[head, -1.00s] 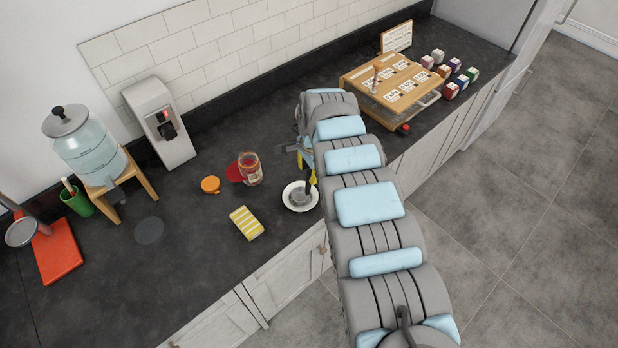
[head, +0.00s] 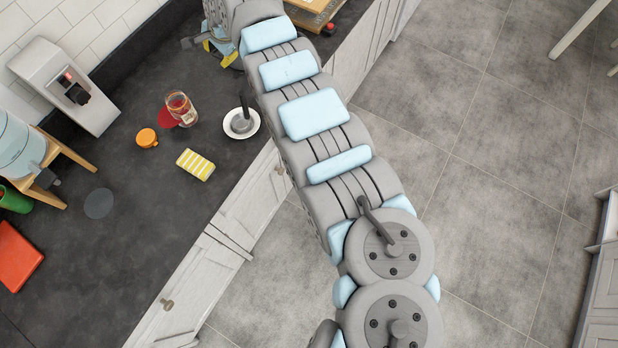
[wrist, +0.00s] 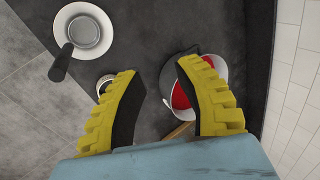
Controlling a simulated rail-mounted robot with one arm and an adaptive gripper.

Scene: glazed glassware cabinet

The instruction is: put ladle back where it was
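The ladle (head: 241,122), with a grey bowl and a dark upright handle, rests on a small white saucer (head: 255,131) near the counter's front edge. In the wrist view the ladle (wrist: 84,33) and saucer (wrist: 60,22) are at the top left, beyond the left finger. My gripper (wrist: 155,85) is open and holds nothing. In the head view my gripper (head: 218,52) is above the counter, up from the saucer and apart from it, partly hidden by my arm. Between and under the fingers is a round pale-rimmed vessel with red inside (wrist: 181,96), partly covered by the right finger.
A glass jar with red contents (head: 180,108), an orange lid (head: 147,138) and a yellow striped sponge (head: 195,165) lie left of the saucer. A dispenser (head: 66,85) stands against the wall. A wooden case (head: 313,12) is at the top.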

